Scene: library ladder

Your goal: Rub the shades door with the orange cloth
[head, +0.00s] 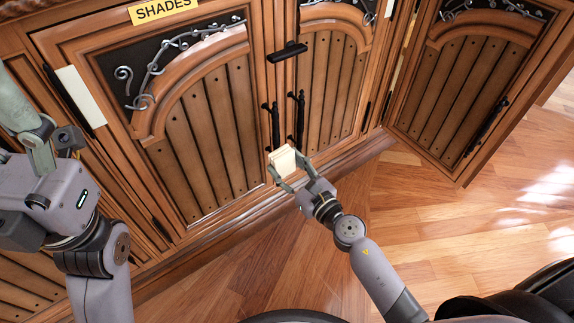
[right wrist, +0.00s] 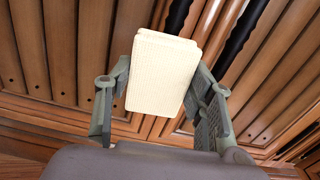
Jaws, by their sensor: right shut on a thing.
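My right gripper (head: 284,169) is shut on a pale cream, folded cloth-like pad (head: 283,158), in front of the door's lower right edge, near the black handles. The pad (right wrist: 163,75) also shows between the fingers in the right wrist view; whether it touches the wood cannot be told. I see no orange cloth. My left gripper (head: 38,135) is at the left, partly cut off by the frame edge; its jaw state is unclear.
A second closed door (head: 335,90) adjoins on the right, with a black handle between. Another door (head: 465,85) stands at an angle at the far right. A cream strip (head: 80,97) is on the left frame. The wooden floor (head: 240,275) is clear in front.

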